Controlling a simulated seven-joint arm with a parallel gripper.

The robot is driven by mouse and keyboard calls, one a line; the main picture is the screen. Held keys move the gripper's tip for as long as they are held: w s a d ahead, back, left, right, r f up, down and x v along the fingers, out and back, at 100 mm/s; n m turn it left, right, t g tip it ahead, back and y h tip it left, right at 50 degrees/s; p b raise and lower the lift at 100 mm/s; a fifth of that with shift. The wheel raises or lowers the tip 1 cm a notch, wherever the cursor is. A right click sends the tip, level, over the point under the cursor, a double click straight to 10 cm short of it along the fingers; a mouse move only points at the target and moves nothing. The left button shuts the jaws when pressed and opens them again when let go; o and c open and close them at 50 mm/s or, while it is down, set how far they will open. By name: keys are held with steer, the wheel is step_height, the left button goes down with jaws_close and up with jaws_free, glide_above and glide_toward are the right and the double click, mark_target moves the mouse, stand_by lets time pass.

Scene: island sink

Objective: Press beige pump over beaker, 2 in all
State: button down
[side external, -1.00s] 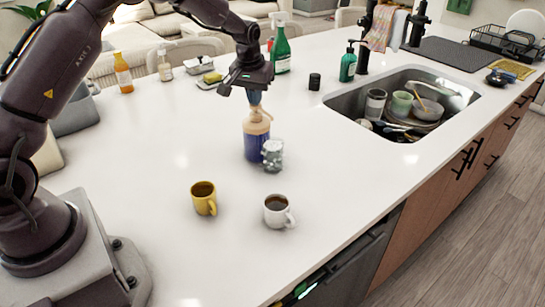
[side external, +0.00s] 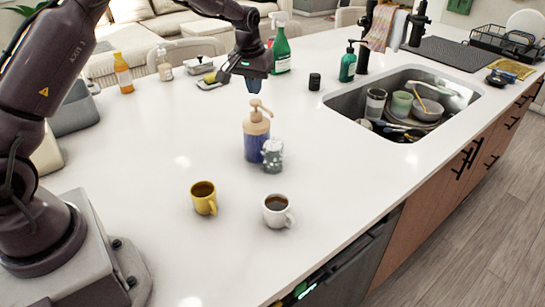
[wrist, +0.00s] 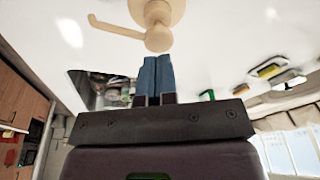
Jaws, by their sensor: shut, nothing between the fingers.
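The beige pump (side external: 258,112) tops a bottle (side external: 256,139) with a beige upper part and a blue-purple lower part, upright on the white counter. In the wrist view the pump head (wrist: 158,37) and its nozzle show just beyond my fingertips. A clear beaker (side external: 272,156) stands close in front of the bottle; whether anything is in it is hard to tell. My gripper (side external: 254,86) is shut and empty, a little above the pump head and apart from it. Its blue fingers (wrist: 155,76) lie together in the wrist view.
A yellow mug (side external: 204,198) and a white mug (side external: 277,211) with dark contents stand in front. The sink (side external: 455,100) at right holds dishes. A small black jar (side external: 315,81) and green bottles stand behind. The counter left of the bottle is clear.

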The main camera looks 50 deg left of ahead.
step_height(320, 180, up, 6)
stand_by(0.6)
steer(key=s+d+r+m+t, duration=0.1)
steer(key=s+d, duration=0.4)
steer(key=s, duration=0.5)
steer(key=s+d+r+m+t, duration=0.1)
steer(key=s+d+r+m, duration=0.2)
steer(key=s, duration=0.7)
steer(key=s+d+r+m+t+h, duration=0.1)
steer(key=s+d+r+m, duration=0.1)
steer(key=s+d+r, duration=0.3)
steer(key=s+d, duration=0.3)
steer(key=s, duration=0.3)
steer(key=shift+r+t, duration=0.15)
steer(key=shift+t, duration=0.15)
